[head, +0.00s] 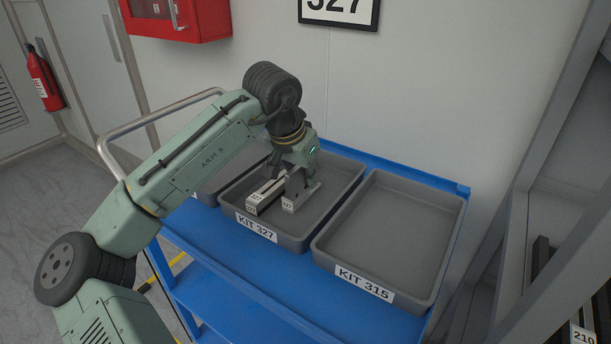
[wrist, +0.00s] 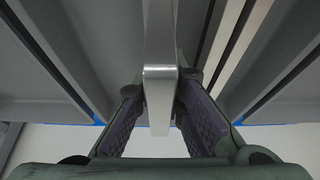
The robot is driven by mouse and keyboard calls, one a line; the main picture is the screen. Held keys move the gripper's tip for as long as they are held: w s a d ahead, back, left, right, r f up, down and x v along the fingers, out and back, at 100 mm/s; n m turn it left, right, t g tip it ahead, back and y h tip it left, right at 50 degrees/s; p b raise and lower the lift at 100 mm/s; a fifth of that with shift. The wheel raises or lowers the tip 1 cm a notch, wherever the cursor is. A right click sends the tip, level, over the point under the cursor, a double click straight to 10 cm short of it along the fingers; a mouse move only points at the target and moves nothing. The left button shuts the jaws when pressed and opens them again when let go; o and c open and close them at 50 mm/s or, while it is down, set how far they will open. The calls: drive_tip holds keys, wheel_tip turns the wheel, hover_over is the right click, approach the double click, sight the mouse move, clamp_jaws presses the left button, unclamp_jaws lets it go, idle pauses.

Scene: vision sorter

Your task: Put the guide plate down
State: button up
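The guide plate (head: 298,190) is a grey metal piece with an upright web and a flat labelled foot. It is low inside the KIT 327 tray (head: 277,248); I cannot tell whether its foot touches the tray floor. My gripper (head: 292,168) points down over the tray, its fingers on both sides of the web. In the wrist view, the guide plate (wrist: 160,90) stands between the purple-padded fingers, whose tips close against it. My gripper also shows there (wrist: 160,92).
A long pale rail-like part (head: 265,194) lies in the same tray, just left of the guide plate. The empty KIT 315 tray (head: 364,284) stands to the right. Another grey tray (head: 213,186) is partly hidden behind my arm. All sit on a blue cart (head: 235,268) by the wall.

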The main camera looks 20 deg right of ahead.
drive_tip(key=o, duration=0.4)
drive_tip(key=shift+o, duration=0.2)
drive_tip(key=shift+r, duration=0.1)
